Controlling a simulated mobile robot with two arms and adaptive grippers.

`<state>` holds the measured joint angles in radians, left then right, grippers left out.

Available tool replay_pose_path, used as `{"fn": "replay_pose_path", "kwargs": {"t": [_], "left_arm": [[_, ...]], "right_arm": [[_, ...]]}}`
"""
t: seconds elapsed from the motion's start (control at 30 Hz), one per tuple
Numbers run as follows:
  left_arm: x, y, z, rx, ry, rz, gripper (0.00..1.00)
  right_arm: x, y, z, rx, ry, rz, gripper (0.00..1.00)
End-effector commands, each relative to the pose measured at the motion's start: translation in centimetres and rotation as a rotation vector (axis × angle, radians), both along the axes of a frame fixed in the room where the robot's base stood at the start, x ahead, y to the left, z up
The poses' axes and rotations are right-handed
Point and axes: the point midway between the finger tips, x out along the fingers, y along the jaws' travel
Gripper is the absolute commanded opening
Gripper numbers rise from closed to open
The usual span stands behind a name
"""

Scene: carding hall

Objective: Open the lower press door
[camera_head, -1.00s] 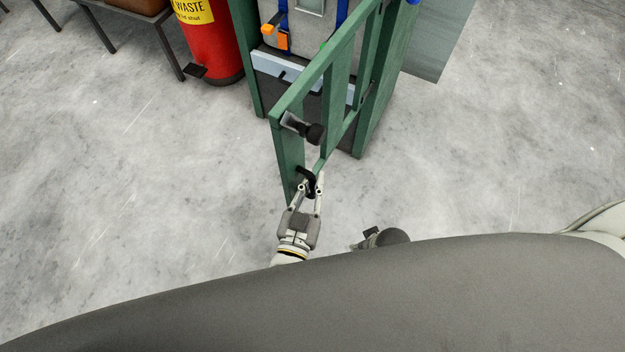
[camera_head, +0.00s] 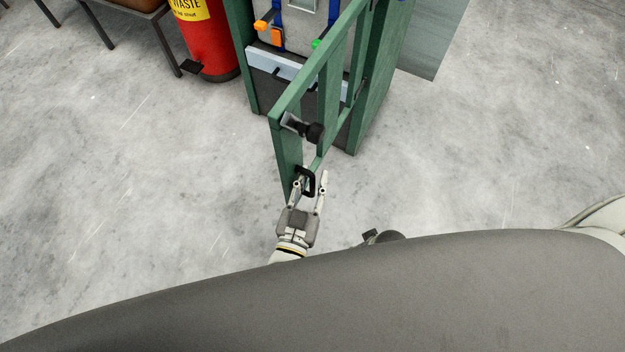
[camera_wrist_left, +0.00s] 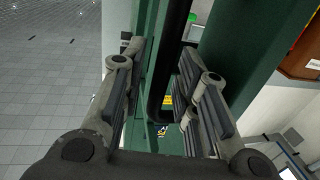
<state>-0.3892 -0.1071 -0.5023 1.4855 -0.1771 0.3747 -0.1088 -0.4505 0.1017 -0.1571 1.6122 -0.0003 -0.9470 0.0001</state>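The lower press door is a green barred frame (camera_head: 285,148), swung well out from the green press (camera_head: 372,95) toward me. A black loop handle (camera_head: 306,182) sits low on its near end. A black latch knob (camera_head: 311,131) is above it. My left gripper (camera_head: 312,177) is open at the handle, its fingers spread on either side. My right gripper is not in view.
A red waste bin (camera_head: 212,45) and a dark-legged table or bench (camera_head: 160,40) stand at the upper left. A grey panel (camera_head: 433,45) is beside the press on the right. The concrete floor (camera_head: 130,170) is clear left and right of the door.

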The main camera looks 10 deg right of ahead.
Motion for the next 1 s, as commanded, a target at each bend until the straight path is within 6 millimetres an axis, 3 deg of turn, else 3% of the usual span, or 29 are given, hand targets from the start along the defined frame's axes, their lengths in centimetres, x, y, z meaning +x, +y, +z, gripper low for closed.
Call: {"fn": "replay_pose_path", "kwargs": {"t": [0.37,0.8,1.0], "left_arm": [[-0.4,0.3,-0.1,0.001,0.002,0.000,0.34],[-7.7,4.3,-0.2,0.002,0.004,-0.001,0.34],[-10.0,5.5,-0.1,0.001,0.002,0.000,0.34]], "right_arm": [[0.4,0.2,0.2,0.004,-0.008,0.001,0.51],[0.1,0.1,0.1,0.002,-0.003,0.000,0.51],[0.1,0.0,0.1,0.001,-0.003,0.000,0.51]]}}
